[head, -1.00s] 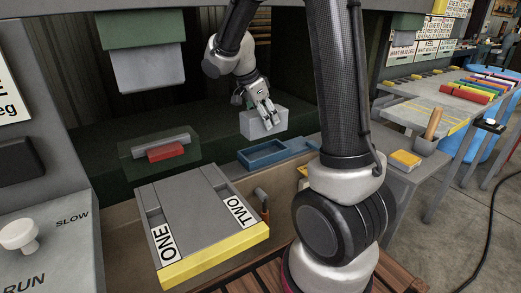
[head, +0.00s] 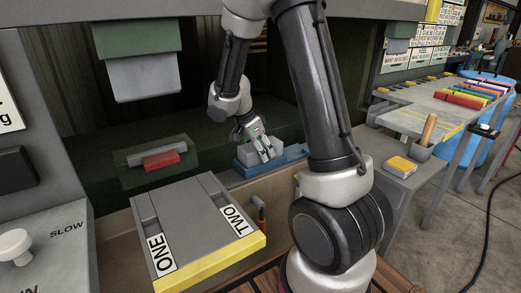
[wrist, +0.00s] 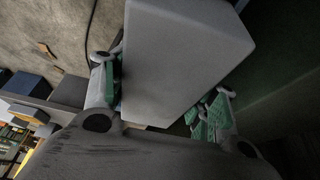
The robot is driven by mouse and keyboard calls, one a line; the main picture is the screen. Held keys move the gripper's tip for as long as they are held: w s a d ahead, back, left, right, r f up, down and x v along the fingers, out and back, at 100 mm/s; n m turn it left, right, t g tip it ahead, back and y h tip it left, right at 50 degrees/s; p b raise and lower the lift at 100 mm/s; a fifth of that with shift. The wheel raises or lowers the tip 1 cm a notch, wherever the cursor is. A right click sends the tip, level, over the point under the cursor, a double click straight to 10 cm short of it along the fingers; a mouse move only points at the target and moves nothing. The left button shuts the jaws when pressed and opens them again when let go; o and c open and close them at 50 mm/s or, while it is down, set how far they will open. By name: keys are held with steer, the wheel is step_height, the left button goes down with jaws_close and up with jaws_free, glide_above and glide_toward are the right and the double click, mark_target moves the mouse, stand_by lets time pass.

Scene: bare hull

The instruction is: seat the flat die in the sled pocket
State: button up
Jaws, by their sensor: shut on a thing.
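The flat die (head: 249,153) is a pale grey block, held between the fingers of my gripper (head: 266,153). It is at the pocket of the blue sled (head: 296,152) in the head view, with the blue rim showing along its near side. I cannot tell whether it rests on the pocket floor. In the wrist view the die (wrist: 185,60) fills the middle, between the green-padded fingers of my gripper (wrist: 160,100). The pocket is mostly hidden by the die and fingers.
A grey slide with plates marked ONE and TWO and a yellow front edge (head: 215,262) stands in front of the sled. A red block (head: 161,160) sits at the back left. A grey plate (head: 144,78) hangs above. A side table (head: 392,173) is at the right.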

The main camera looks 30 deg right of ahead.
steer(key=shift+f, duration=0.15)
steer(key=shift+s+f, duration=0.15)
steer(key=shift+f, duration=0.1)
steer(key=o, duration=1.8)
steer(key=shift+f, duration=0.2)
steer(key=shift+c, duration=0.2)
steer(key=shift+r, duration=0.1)
steer(key=shift+r, duration=0.15)
